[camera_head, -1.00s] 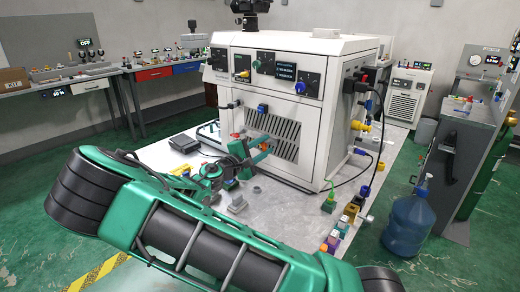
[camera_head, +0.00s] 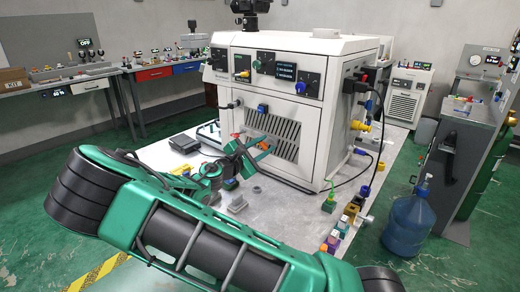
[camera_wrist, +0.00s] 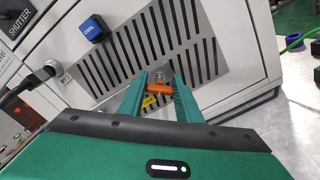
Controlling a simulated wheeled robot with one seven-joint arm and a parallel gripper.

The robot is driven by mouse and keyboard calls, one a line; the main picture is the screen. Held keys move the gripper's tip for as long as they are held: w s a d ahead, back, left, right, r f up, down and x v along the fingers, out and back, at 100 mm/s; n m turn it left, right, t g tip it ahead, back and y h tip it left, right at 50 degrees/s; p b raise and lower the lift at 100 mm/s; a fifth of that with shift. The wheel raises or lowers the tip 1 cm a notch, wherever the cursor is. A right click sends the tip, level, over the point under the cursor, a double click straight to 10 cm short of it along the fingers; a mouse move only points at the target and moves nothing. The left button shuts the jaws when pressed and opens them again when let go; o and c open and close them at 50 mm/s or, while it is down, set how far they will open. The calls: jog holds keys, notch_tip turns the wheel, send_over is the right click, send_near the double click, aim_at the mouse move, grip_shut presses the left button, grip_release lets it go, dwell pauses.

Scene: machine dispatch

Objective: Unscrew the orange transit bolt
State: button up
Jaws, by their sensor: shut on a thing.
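The orange transit bolt (camera_wrist: 160,87) sits between the fingertips of my gripper (camera_wrist: 160,84) in the wrist view. It is in front of a round metal fitting (camera_wrist: 159,77) on the slotted front panel of the white machine (camera_head: 290,105). My gripper is shut on the bolt, with one green finger on each side. A small yellow label (camera_wrist: 149,101) shows just below the bolt. In the head view my gripper (camera_head: 257,150) is at the machine's vent, and a bit of orange (camera_head: 263,146) shows beside its fingers. The bolt's thread is hidden.
A blue COOL knob (camera_wrist: 93,28) is on the panel, up and left of my gripper in the wrist view. A black plug with a cable (camera_wrist: 44,73) is at the left. Small coloured parts (camera_head: 335,238) lie along the table's right side.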

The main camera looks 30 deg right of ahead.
jog(key=shift+w+a+f, duration=0.1)
jog(key=n, duration=0.5)
dwell(0.3)
jog(key=o, duration=1)
jog(key=shift+w, duration=0.1)
